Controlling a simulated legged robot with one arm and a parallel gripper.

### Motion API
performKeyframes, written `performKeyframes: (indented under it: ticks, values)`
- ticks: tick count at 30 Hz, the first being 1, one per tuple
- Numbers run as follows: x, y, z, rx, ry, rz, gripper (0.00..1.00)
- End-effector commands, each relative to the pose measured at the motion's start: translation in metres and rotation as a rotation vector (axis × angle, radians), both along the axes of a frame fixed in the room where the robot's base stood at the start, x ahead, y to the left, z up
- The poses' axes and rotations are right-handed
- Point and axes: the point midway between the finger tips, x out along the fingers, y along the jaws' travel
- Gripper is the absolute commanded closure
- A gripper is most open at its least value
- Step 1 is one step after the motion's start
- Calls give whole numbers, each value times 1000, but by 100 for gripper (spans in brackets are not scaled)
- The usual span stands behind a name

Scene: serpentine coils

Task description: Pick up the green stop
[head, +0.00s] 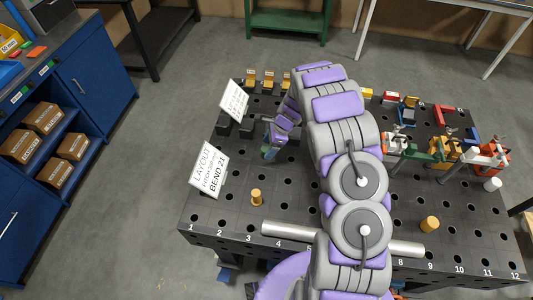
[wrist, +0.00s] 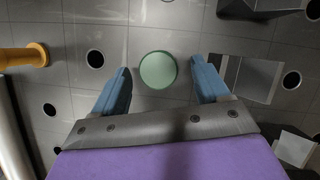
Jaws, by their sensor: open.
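The green stop (wrist: 158,70) shows in the wrist view as a round, pale green top seen from above. It stands on the dark, holed table top. My gripper (wrist: 161,68) is open, with one blue finger on each side of the stop. A gap shows between each finger and the stop, and the jaws hold nothing. In the head view my gripper (head: 271,146) is low over the left part of the table, and I cannot clearly make out the stop there.
Another orange peg (head: 430,224) stands at right. Layout signs (head: 209,169) stand at the left edge. Several clamps (head: 444,150) crowd the right side.

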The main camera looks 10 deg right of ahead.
Motion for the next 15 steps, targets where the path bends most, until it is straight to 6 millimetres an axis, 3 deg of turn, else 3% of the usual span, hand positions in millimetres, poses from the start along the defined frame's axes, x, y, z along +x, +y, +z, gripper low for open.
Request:
performKeyframes:
  ticks: [4,13,15]
  values:
    - [0,7,-16,0,1,3,25]
    - [1,8,-19,1,0,1,25]
    - [1,8,-19,1,1,0,32]
